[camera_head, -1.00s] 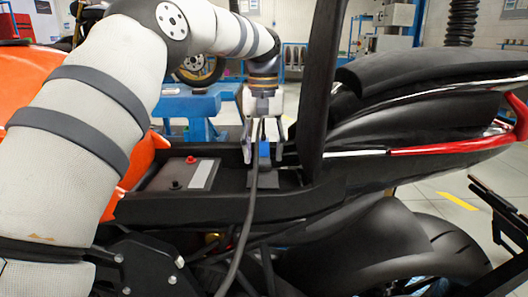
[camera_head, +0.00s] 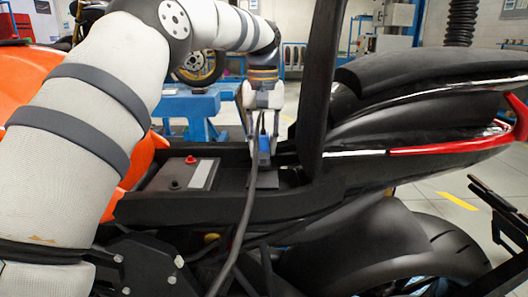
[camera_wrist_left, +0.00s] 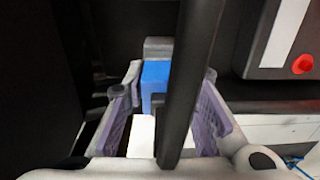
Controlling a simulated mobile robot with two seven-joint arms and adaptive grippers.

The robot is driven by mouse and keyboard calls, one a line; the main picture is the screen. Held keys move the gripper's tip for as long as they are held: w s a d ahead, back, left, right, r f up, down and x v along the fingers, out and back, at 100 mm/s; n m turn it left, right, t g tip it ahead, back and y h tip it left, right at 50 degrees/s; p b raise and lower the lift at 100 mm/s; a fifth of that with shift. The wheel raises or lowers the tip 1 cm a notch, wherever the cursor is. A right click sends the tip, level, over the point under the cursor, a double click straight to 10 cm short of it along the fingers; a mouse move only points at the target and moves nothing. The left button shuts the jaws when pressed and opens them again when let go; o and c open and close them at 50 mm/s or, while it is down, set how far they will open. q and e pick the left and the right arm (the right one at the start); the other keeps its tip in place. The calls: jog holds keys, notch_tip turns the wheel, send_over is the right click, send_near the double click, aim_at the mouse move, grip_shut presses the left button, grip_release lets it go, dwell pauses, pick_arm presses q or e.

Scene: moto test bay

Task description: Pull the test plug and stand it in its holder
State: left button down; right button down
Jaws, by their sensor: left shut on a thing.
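The test plug (camera_head: 264,145) is a small blue block with a thick black cable (camera_head: 245,205) that runs down in front of the motorcycle. It stands upright over a dark grey block (camera_head: 264,180) in the open tail bay. My left gripper (camera_head: 263,155) points down from above and is shut on the plug. In the left wrist view the blue plug (camera_wrist_left: 155,82) sits between the fingers, with a grey piece (camera_wrist_left: 158,46) at its end and the cable crossing in front. I cannot tell whether the plug is seated. I cannot make out the holder. My right gripper is out of view.
A battery (camera_head: 185,175) with a red terminal lies left of the plug in the bay. A tall black upright panel (camera_head: 320,85) stands close to the right of the gripper. The black tail seat (camera_head: 430,125) extends right. A blue stand (camera_head: 197,105) is behind.

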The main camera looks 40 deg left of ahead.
aim_at(263, 134)
pick_arm(q)
jog(key=shift+r+b, duration=0.35)
jog(key=shift+r, duration=2)
